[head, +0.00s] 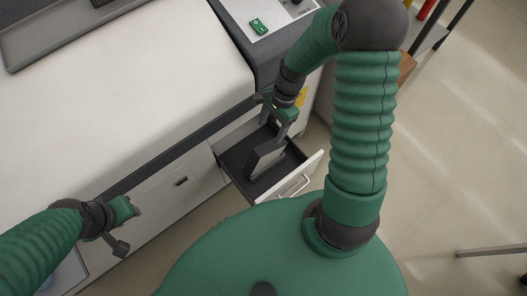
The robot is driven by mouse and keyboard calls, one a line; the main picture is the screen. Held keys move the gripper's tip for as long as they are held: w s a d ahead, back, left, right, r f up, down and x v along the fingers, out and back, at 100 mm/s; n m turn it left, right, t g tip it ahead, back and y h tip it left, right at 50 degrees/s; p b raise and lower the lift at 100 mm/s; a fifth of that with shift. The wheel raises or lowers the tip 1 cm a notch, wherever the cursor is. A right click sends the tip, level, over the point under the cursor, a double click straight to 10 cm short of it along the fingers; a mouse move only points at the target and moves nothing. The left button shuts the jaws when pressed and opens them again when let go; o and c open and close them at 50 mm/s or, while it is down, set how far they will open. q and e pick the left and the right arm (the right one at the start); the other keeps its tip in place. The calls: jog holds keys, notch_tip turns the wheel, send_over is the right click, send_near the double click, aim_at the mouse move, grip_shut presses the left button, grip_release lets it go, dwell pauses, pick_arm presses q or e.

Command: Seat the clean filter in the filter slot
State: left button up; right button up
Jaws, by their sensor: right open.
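An open drawer (297,157) juts from the front of the white machine. A grey, flat, box-like piece (265,158), likely the filter, stands in it at a slant; I cannot tell whether it is fully seated or which part is the slot.
A closed panel with a dark handle (181,181) is left of the drawer. The drawer's white front with a bar handle (298,187) faces me. A green switch (258,26) sits on the control panel. A dark tray (70,35) lies on the white top. The floor at right is mostly clear.

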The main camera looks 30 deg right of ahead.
aim_at(264, 149)
jog(key=b+x, duration=0.1)
jog(key=x, duration=0.4)
jog(key=b+x, duration=0.1)
jog(key=x, duration=0.4)
jog(key=shift+d+f, duration=0.15)
jog(key=shift+d, duration=0.05)
jog(key=shift+a+f, duration=0.2)
jog(key=shift+f, duration=0.15)
jog(key=b+x, duration=0.2)
jog(key=x, duration=0.2)
jog(key=shift+s+d+f, duration=0.1)
jog(key=shift+f, duration=0.4)
jog(key=shift+r, duration=0.1)
jog(key=shift+c, duration=0.8)
grip_shut()
